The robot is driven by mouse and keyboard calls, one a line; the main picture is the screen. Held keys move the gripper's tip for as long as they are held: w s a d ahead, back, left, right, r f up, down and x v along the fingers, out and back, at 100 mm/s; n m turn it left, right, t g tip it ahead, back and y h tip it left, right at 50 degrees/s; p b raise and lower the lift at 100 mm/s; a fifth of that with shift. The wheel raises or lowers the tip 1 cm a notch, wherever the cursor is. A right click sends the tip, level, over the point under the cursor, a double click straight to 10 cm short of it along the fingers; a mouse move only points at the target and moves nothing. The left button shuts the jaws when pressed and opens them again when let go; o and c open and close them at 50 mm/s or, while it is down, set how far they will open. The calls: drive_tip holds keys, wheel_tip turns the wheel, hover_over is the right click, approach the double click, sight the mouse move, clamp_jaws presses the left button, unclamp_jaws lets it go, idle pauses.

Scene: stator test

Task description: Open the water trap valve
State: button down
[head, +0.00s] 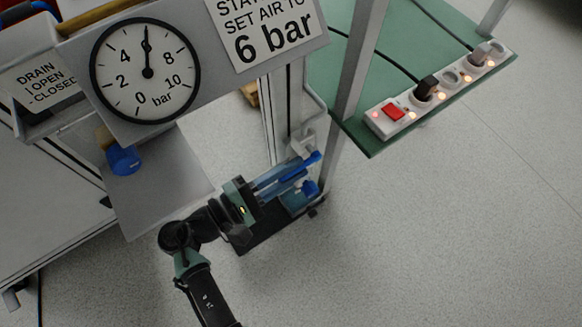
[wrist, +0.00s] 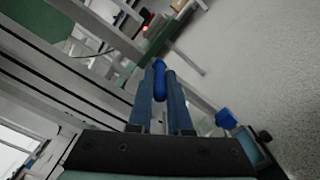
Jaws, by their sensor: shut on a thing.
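A bright blue lever handle (head: 313,158) sits by the grey frame post in the head view, and it also shows in the wrist view (wrist: 160,78). My gripper (head: 301,170) reaches it from the lower left. In the wrist view its two dark blue fingers (wrist: 161,75) lie on either side of the handle and are shut on it. The handle runs roughly along the fingers. The valve body behind it is mostly hidden. A second blue piece (head: 306,188) shows just below the gripper, also in the wrist view (wrist: 226,118).
A drain sign (head: 40,85) shows an upright mark for open and a flat one for closed. A blue knob (head: 124,159) is at left. A green shelf (head: 335,100) carries a power strip (head: 440,90). Floor at right is clear.

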drive_tip(key=shift+r+y+p, duration=0.3)
drive_tip(key=shift+r+p, duration=0.15)
drive_tip(key=shift+p, duration=0.75)
drive_tip(key=shift+g+y+p, duration=0.3)
drive_tip(key=shift+g+p, duration=0.1)
drive_tip(key=shift+p, duration=0.65)
drive_tip(key=shift+f, duration=0.1)
drive_tip(key=c, duration=0.8)
unclamp_jaws()
drive_tip(key=shift+c, duration=0.2)
